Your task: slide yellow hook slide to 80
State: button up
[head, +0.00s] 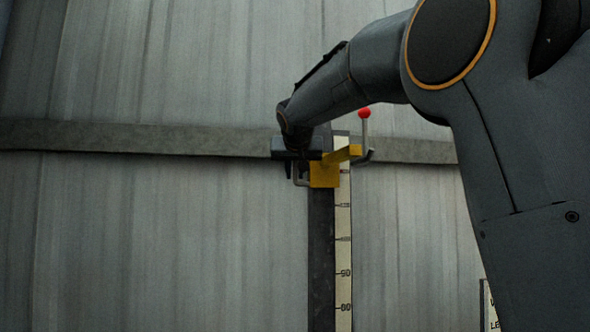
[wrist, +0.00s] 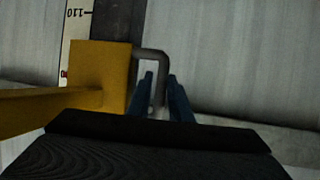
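The yellow hook slide (head: 325,174) sits high on a dark vertical rail (head: 321,250), above the 110 mark on the pale scale (head: 343,222). Its arm ends in a grey hook with a red ball (head: 364,113) on the right. A grey U-shaped handle (wrist: 150,53) stands out from the yellow block (wrist: 103,62). My gripper (wrist: 161,76) is at this handle, one blue finger on each side of its outer bar. A small gap shows beside the left finger; contact at the right finger is unclear. In the head view my gripper (head: 290,170) is left of the slide.
A grey horizontal beam (head: 130,138) crosses the corrugated wall behind the rail. The rail below the slide is clear, with 90 and 80 readable on the scale lower down. A sign (head: 487,305) is partly hidden by my arm at lower right.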

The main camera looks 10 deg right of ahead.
jog(key=shift+w+d+f, duration=0.1)
jog(key=shift+w+f, duration=0.2)
jog(key=shift+w, duration=0.3)
grip_shut()
jog(key=shift+f, duration=0.1)
